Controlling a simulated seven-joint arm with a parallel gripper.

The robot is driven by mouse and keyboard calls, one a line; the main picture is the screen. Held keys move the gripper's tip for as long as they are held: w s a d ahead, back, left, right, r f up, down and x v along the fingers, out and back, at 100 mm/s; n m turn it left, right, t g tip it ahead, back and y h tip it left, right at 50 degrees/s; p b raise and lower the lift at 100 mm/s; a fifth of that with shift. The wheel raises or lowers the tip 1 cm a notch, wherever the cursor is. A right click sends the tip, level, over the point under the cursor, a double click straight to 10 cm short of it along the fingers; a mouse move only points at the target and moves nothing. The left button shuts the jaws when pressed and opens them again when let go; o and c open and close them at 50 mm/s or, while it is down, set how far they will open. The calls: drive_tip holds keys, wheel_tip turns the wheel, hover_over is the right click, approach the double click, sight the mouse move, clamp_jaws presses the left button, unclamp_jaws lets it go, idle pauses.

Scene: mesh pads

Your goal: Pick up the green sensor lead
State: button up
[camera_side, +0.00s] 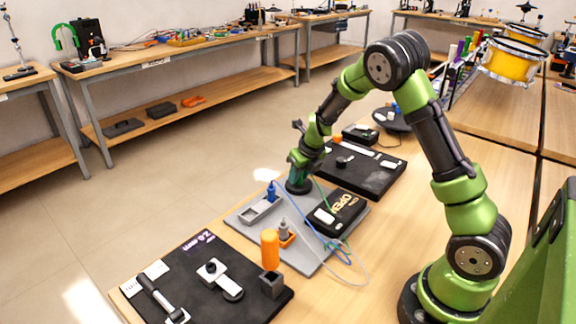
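A thin green lead (322,194) runs from beside my gripper (298,187) down toward the black box marked OPEN (338,212). Its plug end is not clearly visible and may be hidden at my gripper. My gripper is low over the back part of the grey mat (312,262), just left of the black box. Its fingers are too small and dark to tell open from shut, or whether they touch the lead.
A grey plug (283,227) sits in an orange holder beside an orange cylinder (269,249). Black mats with tools (365,175) lie behind and in front (203,290).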

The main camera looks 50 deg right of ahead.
drive_tip(key=c, duration=0.4)
drive_tip(key=shift+c, duration=0.2)
